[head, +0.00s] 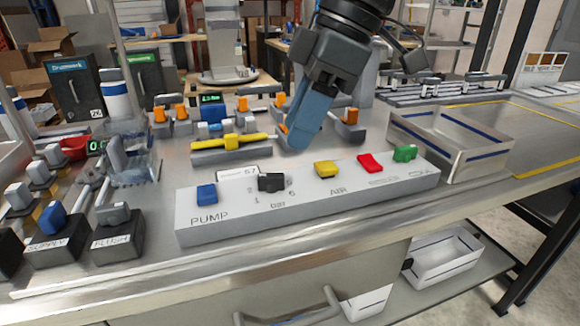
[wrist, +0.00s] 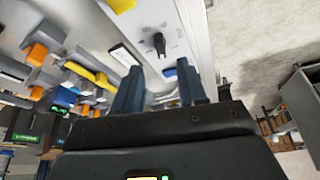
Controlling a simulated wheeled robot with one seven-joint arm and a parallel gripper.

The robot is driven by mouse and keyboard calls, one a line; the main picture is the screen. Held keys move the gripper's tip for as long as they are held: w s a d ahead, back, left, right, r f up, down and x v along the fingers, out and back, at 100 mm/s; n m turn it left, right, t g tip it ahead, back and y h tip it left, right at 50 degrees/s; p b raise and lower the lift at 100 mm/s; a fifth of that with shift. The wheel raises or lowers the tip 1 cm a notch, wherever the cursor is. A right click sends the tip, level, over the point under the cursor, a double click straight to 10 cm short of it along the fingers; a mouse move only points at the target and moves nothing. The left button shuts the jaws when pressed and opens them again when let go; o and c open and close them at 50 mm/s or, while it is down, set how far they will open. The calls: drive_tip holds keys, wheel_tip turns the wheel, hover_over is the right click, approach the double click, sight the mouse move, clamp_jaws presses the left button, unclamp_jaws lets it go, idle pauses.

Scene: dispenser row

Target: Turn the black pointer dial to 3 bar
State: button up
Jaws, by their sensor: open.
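The black pointer dial (head: 271,182) sits on the sloped front face of a long light-grey panel (head: 330,207), above the word "bar" and between the blue PUMP knob (head: 206,194) and the yellow AIR knob (head: 326,169). Numbers are printed around it, but the exact setting is too small to read. A small display showing "67" is just behind it. My gripper (head: 303,140) hangs above and behind the panel, apart from the dial. In the wrist view the dial (wrist: 159,43) shows beyond my two blue-grey fingers (wrist: 158,88), which are spread with nothing between them.
A red knob (head: 370,162) and a green knob (head: 405,153) stand further right on the panel. A yellow-handled valve (head: 231,142) lies behind it. A grey open tray (head: 455,140) is at the right. SUPPLY and FLUSH boxes (head: 117,240) stand at the left. The bench's front strip is clear.

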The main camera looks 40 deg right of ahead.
sight(277, 175)
drive_tip(key=b+x, duration=0.1)
drive_tip(key=x, duration=0.6)
drive_tip(key=shift+w+f+b, duration=0.1)
drive_tip(key=shift+f+b, duration=0.25)
drive_tip(key=shift+a, duration=0.1)
clamp_jaws()
